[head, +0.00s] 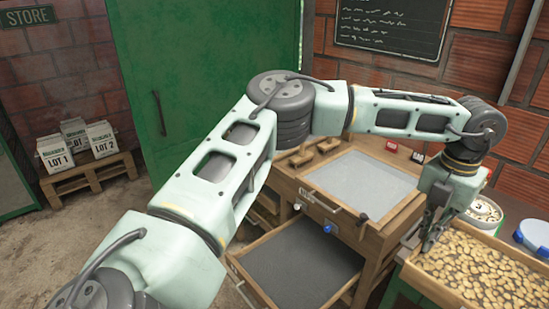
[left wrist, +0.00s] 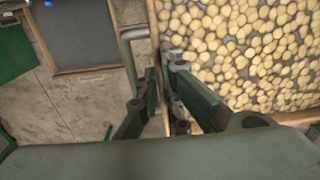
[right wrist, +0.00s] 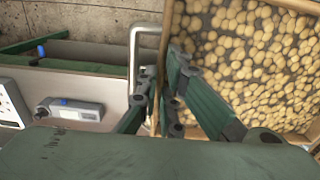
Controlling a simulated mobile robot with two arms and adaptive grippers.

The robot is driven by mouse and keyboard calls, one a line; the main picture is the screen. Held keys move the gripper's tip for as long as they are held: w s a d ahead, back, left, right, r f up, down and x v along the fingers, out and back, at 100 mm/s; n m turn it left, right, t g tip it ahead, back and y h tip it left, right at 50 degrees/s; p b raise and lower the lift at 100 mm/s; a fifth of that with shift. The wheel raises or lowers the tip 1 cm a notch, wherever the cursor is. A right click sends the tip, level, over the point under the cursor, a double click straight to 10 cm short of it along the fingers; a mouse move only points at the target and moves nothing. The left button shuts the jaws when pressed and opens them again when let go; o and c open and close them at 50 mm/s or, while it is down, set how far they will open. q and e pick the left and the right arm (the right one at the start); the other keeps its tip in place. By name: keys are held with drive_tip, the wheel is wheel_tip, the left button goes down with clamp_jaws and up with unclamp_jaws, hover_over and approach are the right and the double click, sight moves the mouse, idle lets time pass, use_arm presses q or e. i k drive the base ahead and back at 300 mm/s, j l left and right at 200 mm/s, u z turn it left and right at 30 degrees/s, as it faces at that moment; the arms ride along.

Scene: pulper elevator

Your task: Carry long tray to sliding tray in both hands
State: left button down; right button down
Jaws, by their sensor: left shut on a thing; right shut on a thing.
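The long tray (head: 430,284), wooden-rimmed and filled with pale beans, is at the right of the head view, cut off by the frame's edge. My left gripper (head: 430,242) is shut on its left rim; the left wrist view shows the jaws (left wrist: 161,88) with the rim between them. My right gripper (right wrist: 157,90) is shut on the tray's rim (right wrist: 166,35) in the right wrist view; it is outside the head view. A pulled-out sliding tray (head: 300,262) with a dark flat bed is below the wooden table, left of the long tray. It appears empty.
The wooden table (head: 325,190) has a grey inset panel and a front handle. A green door (head: 205,80) and a pallet with lot sacks (head: 88,175) stand at the back left.

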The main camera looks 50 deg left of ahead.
sight(287, 273)
drive_tip(key=j, duration=1.35)
drive_tip(key=k+j, duration=0.1)
drive_tip(key=j, duration=1.2)
